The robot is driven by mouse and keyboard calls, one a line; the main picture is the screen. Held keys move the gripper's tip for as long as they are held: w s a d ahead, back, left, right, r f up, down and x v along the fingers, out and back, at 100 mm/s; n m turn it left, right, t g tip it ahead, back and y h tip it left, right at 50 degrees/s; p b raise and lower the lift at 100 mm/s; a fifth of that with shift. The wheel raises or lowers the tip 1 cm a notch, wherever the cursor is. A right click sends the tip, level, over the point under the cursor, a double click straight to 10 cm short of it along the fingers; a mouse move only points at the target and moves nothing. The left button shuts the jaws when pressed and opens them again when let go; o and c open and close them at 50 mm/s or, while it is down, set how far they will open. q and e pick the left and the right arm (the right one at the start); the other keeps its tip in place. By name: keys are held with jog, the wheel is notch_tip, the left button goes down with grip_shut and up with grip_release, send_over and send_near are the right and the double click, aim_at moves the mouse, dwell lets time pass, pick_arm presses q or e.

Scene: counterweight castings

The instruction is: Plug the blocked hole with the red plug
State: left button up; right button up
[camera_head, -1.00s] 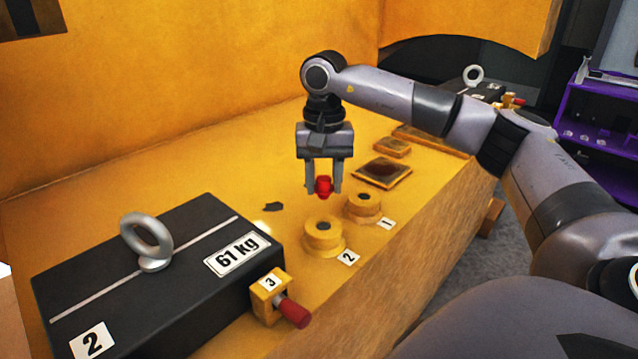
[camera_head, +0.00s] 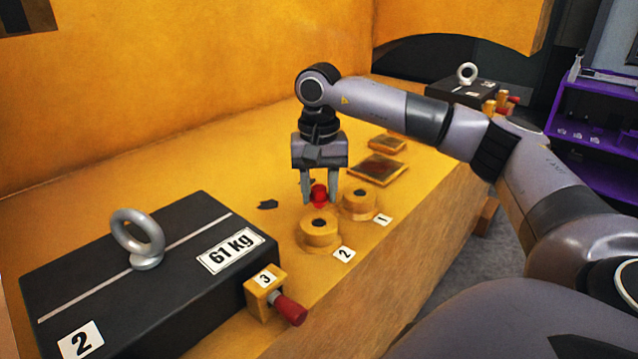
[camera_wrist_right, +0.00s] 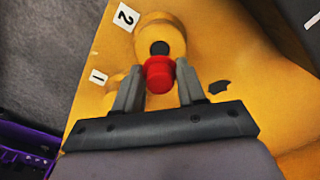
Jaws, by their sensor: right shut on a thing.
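My right gripper (camera_head: 319,199) is shut on the red plug (camera_head: 319,193), fingers pointing down, behind the yellow bosses in the head view. The right wrist view shows the red plug (camera_wrist_right: 159,74) between the fingertips. The boss labelled 2 (camera_head: 319,236) has a dark hole in its top; it also shows in the right wrist view (camera_wrist_right: 160,36), just beyond the plug. The boss labelled 1 (camera_head: 359,203) has a dark opening too. I cannot tell which hole is blocked. The plug appears apart from both holes. My left gripper is not in view.
A black 61 kg casting (camera_head: 150,275) with a steel ring (camera_head: 140,238) stands at left. A yellow block labelled 3 (camera_head: 264,293) holds a red-ended knob (camera_head: 290,310). A dark flake (camera_head: 268,204) and a square plate (camera_head: 379,169) lie on the yellow surface.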

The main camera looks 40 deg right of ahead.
aim_at(319, 206)
jog(key=shift+f+b, duration=0.65)
jog(key=shift+f, duration=0.7)
jog(key=shift+p, duration=0.45)
dwell(0.5)
jog(key=shift+f+b, duration=0.7)
jog(key=shift+f, duration=0.45)
jog(key=o, duration=1.1)
jog(key=shift+r, duration=3.6)
